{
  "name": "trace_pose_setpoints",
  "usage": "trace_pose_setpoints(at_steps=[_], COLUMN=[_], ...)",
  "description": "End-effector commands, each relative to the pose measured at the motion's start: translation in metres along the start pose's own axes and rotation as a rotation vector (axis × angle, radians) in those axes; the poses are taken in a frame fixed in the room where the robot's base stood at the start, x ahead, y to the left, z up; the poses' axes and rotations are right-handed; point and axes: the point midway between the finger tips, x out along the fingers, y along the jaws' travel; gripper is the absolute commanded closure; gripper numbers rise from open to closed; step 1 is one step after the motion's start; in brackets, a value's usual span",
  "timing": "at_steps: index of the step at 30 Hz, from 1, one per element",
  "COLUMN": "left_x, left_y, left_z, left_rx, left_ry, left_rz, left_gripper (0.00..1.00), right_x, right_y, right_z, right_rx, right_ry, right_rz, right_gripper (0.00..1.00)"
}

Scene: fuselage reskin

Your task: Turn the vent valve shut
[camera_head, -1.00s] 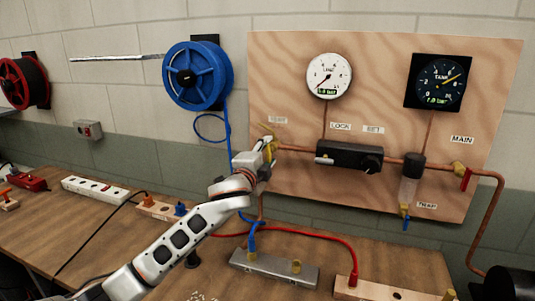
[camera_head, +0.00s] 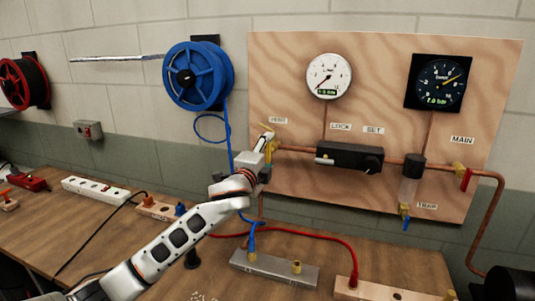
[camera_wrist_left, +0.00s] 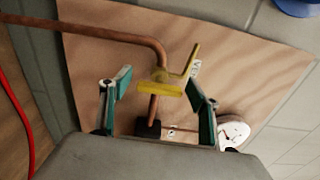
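The vent valve, a yellow body (camera_wrist_left: 160,88) with an upright yellow handle (camera_wrist_left: 191,60), sits on the copper pipe under the VENT label. In the head view the valve (camera_head: 273,145) is partly hidden by my left gripper (camera_head: 262,158), which is at the board's left edge. In the left wrist view my left gripper (camera_wrist_left: 160,104) is open, its two teal-padded fingers wide apart. The valve appears between and beyond the fingertips. I see no grip on it; whether a finger touches the handle I cannot tell. My right gripper is not in view.
The wooden board holds the LINE gauge (camera_head: 327,76), the TANK gauge (camera_head: 439,82), a black regulator block (camera_head: 348,157) and the red-handled MAIN valve (camera_head: 465,178). A blue hose reel (camera_head: 197,76) hangs left. The bench below carries a metal manifold (camera_head: 275,269) and a red hose (camera_head: 325,237).

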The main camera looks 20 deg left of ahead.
Motion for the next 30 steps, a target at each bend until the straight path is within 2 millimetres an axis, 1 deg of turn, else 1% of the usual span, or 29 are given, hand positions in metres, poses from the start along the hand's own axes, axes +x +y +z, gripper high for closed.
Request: trace_pose_setpoints(at_steps=[9,13,17,24,30], left_x=[-0.001,-0.010,-0.029,-0.077,-0.107], left_y=[0.000,0.001,0.001,0.001,0.000], left_z=[0.000,-0.001,-0.001,0.000,0.000], left_rx=[-0.002,-0.003,-0.003,-0.002,-0.003], left_ry=[0.001,0.002,0.003,0.002,0.002], left_rz=[0.000,0.001,0.001,0.001,0.000], left_gripper=[0.39,0.39,0.39,0.39,0.39], right_x=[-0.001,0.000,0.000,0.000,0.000], right_y=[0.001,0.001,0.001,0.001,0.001], right_z=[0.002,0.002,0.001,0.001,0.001], right_rx=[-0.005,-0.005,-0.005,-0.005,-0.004], right_ry=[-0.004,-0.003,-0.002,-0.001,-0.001], right_rz=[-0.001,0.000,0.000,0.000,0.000], right_gripper=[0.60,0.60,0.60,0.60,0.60])
